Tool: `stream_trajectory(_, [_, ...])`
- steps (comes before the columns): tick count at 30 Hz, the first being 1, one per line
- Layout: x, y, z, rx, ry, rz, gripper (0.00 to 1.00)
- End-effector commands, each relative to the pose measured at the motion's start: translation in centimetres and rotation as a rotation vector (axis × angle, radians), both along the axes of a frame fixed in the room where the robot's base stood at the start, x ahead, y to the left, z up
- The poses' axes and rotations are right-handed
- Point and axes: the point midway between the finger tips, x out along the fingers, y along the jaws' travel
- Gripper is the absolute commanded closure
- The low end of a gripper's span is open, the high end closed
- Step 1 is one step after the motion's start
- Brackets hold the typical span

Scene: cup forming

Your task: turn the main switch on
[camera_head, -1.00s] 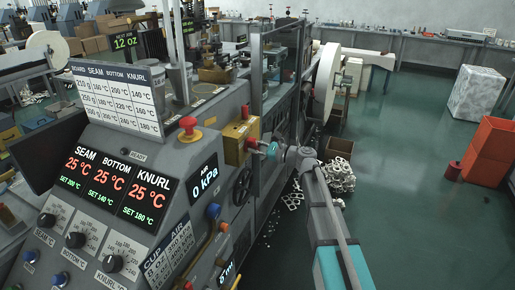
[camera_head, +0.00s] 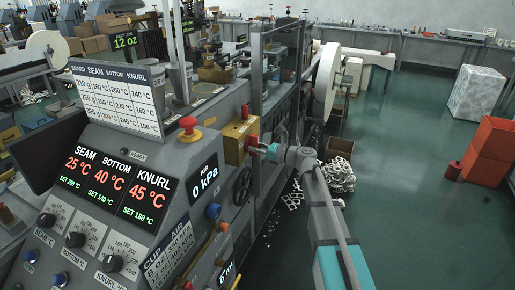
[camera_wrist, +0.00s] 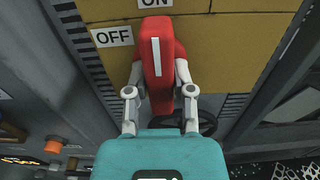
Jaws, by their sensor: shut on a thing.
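The main switch is a yellow box (camera_head: 234,143) on the side of the grey machine, with a red handle (camera_head: 252,139). In the wrist view the red handle (camera_wrist: 157,62) has a white stripe that points up at the ON label (camera_wrist: 154,3). The OFF label (camera_wrist: 112,37) is to the left of the handle. My gripper (camera_head: 269,151) is at the handle in the head view. In the wrist view its two fingers (camera_wrist: 158,88) are shut on the red handle, one on each side.
The control panel (camera_head: 112,183) shows 25, 40 and 45 °C, and the air display (camera_head: 207,180) shows 0 kPa. A red mushroom button (camera_head: 188,128) and a black handwheel (camera_head: 242,186) are close by. Open floor (camera_head: 410,200) lies to the right.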

Motion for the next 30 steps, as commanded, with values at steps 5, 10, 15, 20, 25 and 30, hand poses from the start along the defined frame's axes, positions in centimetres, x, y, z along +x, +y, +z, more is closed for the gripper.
stream_trajectory(5, [-0.6,0.2,-0.2,-0.008,0.0,0.013,0.63])
stream_trajectory(10, [-0.5,0.2,-0.2,-0.006,0.0,0.011,0.34])
stream_trajectory(15, [-0.3,0.1,-0.1,-0.004,-0.001,0.008,0.34])
stream_trajectory(20, [-0.2,0.0,-0.1,-0.003,-0.001,0.006,0.34])
stream_trajectory(25, [-0.3,-0.4,-0.1,-0.003,-0.001,0.005,0.34])
stream_trajectory(30, [-0.8,-1.6,-0.1,-0.003,-0.001,0.004,0.34])
